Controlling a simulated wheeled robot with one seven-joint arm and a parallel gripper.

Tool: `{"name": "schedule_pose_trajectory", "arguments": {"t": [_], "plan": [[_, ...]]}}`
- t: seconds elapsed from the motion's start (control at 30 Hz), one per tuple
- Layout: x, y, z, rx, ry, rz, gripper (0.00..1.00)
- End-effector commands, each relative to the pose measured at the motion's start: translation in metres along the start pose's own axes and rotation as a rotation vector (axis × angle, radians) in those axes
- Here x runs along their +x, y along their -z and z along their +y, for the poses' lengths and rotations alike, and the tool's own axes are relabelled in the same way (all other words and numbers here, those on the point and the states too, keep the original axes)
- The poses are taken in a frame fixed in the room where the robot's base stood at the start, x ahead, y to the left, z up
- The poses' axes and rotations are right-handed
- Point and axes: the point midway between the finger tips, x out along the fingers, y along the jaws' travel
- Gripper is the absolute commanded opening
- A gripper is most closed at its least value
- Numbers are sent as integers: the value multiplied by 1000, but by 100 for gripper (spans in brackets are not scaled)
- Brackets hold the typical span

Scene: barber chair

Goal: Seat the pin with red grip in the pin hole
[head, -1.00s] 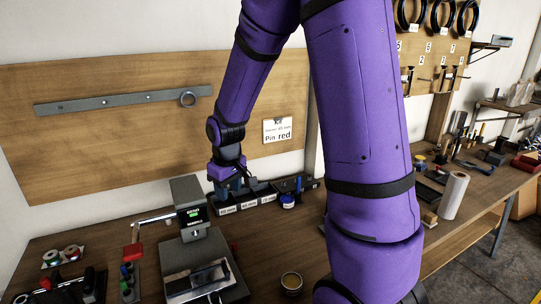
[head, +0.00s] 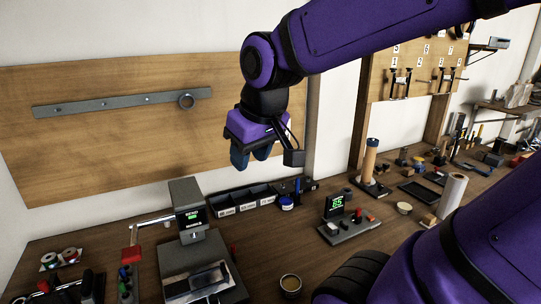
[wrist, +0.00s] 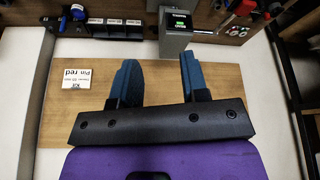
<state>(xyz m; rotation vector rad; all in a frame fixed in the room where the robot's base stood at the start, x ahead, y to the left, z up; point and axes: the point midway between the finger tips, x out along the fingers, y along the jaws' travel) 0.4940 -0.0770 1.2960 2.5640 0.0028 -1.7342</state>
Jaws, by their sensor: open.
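My gripper (head: 252,158) hangs in the air before the wooden wall board, above the labelled bins. It also shows in the wrist view (wrist: 157,75), its two blue fingers apart with nothing between them. A red grip (head: 131,258) shows at the left of the bench in the head view, beside a small rack (head: 126,288) with green and blue grips. I cannot tell for sure whether it is the pin's. A card reading "Pin red" (wrist: 76,77) is on the board in the wrist view. I cannot make out the pin hole.
A grey device with a display (head: 187,205) stands right of the rack. Labelled bins (head: 240,205) line the wall. A second readout unit (head: 345,220) and a tan post (head: 370,160) stand further right. A grey bar with a ring (head: 125,101) is on the board.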

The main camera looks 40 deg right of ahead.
Motion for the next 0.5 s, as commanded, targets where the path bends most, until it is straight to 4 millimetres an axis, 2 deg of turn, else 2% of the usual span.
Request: {"name": "schedule_pose_trajectory", "arguments": {"t": [0.03, 0.2, 0.37, 0.4, 0.5], "plan": [[-10, -8, -2, 5, 3, 19, 41], [-30, -33, -7, 26, 14, 56, 41], [-40, -47, -9, 38, 22, 76, 41], [-41, -49, -9, 40, 23, 78, 46], [-43, -52, -10, 42, 25, 80, 46]]}}
